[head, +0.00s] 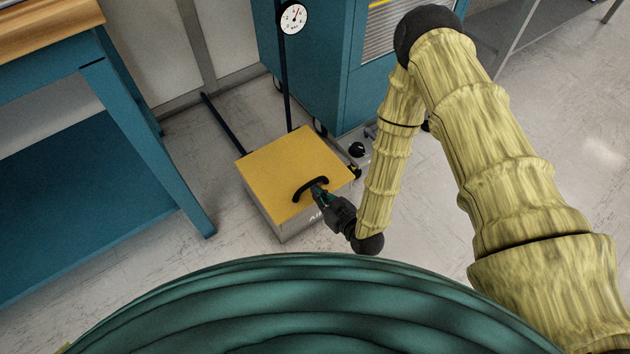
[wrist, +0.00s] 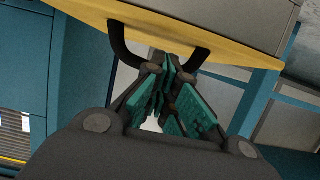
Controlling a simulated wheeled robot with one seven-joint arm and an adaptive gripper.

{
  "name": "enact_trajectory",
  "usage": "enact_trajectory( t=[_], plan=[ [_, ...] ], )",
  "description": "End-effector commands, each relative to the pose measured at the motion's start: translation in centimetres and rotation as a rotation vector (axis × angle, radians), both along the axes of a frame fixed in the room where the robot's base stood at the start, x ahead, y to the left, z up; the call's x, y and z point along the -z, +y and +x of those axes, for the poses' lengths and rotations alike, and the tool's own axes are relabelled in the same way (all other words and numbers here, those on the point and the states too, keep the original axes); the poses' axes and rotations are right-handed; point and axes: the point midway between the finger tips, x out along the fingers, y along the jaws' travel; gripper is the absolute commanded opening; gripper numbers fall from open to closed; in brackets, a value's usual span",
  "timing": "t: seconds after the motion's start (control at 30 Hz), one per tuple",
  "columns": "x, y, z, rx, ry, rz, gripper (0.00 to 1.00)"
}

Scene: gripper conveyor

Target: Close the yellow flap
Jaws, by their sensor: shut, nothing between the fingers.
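The yellow flap (head: 290,165) lies over the top of a grey box on the floor, looking flat and level with its rim. A black arched handle (head: 305,186) stands near its front right edge. In the wrist view the flap's yellow edge (wrist: 235,56) crosses the top, with the handle's two legs (wrist: 118,45) below it. My gripper (head: 319,191) is at the handle from the front right. In the wrist view its teal-padded fingers (wrist: 168,75) are shut and empty, between the handle's legs. Whether they touch the handle is unclear.
A grey box (head: 290,225) carries the flap. A blue workbench (head: 150,140) stands on the left and a blue cabinet (head: 330,70) behind. A dark post with a round gauge (head: 293,18) rises behind the box. Floor is clear in front left of the box.

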Motion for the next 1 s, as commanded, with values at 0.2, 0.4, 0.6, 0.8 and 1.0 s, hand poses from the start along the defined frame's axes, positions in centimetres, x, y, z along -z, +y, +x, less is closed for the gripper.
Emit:
enact_trajectory(
  t=[0.2,0.4,0.6,0.8,1.0],
  plan=[
    [2.8,-0.2,-0.4,-0.002,0.003,0.000,0.00],
    [4.2,-0.3,-0.6,-0.002,0.005,-0.004,0.00],
    [4.8,-0.4,-0.6,0.000,0.007,-0.008,0.00],
    [5.1,-0.5,-0.5,0.001,0.007,-0.009,0.00],
    [5.0,-0.7,-0.4,0.003,0.009,-0.009,0.00]
  ],
)
